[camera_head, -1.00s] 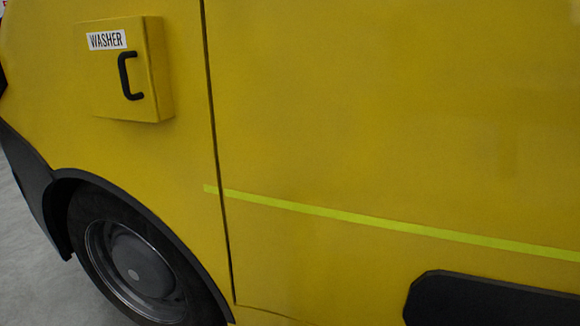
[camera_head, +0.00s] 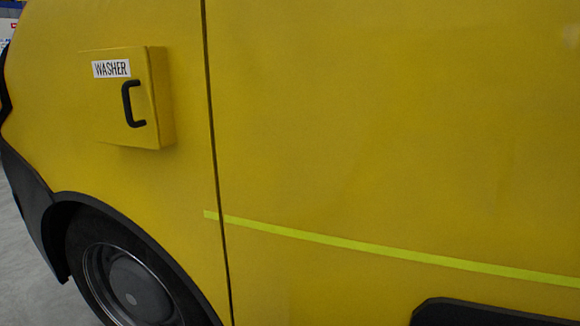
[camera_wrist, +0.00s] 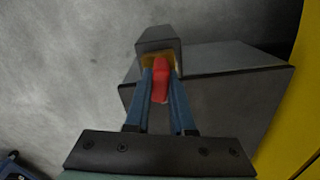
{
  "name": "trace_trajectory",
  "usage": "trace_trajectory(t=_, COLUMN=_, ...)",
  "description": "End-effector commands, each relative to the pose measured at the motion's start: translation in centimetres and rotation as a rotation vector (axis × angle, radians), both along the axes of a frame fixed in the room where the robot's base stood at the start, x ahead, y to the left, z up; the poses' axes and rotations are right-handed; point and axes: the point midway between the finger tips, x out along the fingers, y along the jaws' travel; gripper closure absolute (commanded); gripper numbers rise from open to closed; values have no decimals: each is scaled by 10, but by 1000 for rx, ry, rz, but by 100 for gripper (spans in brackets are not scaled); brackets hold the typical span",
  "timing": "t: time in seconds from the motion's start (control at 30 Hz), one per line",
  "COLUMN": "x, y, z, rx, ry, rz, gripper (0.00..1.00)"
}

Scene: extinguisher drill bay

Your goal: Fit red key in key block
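In the wrist view the red key (camera_wrist: 160,83) sits between the two blue fingers of my gripper (camera_wrist: 160,70), which close in on it from both sides. Just beyond the fingertips is a small grey block (camera_wrist: 158,36) with a yellow-orange part on its near side, perhaps the key block. The key's far end overlaps the yellow-orange part in the picture; I cannot tell whether it is inside or only in front. The head view shows neither my gripper, the key nor this block.
A larger dark grey box (camera_wrist: 225,98) lies behind and right of the fingers, above a grey floor (camera_wrist: 60,60). A yellow surface (camera_wrist: 300,110) borders the right. The head view shows a yellow vehicle (camera_head: 380,110) with a WASHER box (camera_head: 120,110) and a wheel (camera_head: 125,285).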

Motion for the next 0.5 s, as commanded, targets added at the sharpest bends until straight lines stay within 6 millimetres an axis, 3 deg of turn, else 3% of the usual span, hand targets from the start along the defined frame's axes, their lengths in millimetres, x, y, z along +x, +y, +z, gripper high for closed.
trace_trajectory(t=0.1, x=0, y=0, z=0, rx=0, ry=0, rz=0, gripper=100)
trace_trajectory(t=0.5, x=0, y=0, z=2, rx=0, ry=0, rz=0, gripper=100)
